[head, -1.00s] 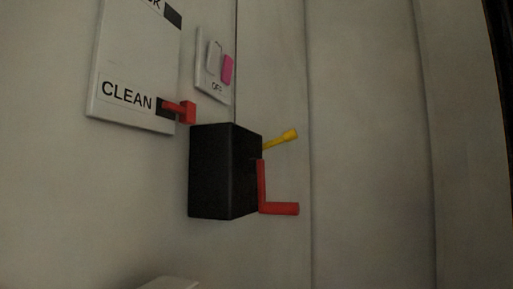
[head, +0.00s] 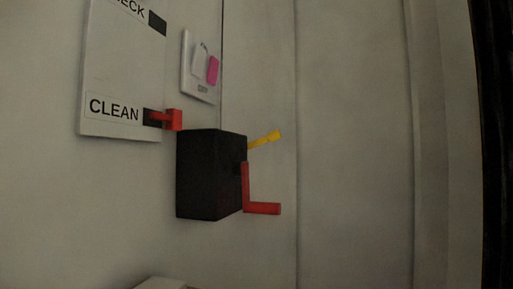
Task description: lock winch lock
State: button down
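The winch is a black box (head: 210,175) fixed to the pale wall, near the middle of the head view. A yellow lever (head: 265,140) sticks out from its right side and tilts up to the right. A red L-shaped crank (head: 246,188) hangs below the lever on the same side, with its handle pointing right. Where the lever and crank join the box is dark and hard to make out. My gripper is not in view.
A white sign panel (head: 122,70) marked CLEAN, with a red slider (head: 172,119), is at upper left. A small plate (head: 188,78) with a pink switch (head: 213,69) is above the box. A pale ledge (head: 163,284) shows at bottom. The wall right of the crank is bare.

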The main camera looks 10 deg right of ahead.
aim_at(275, 136)
jog(key=k, duration=0.4)
jog(key=z, duration=1.1)
jog(key=i, duration=0.65)
jog(key=u, duration=1.3)
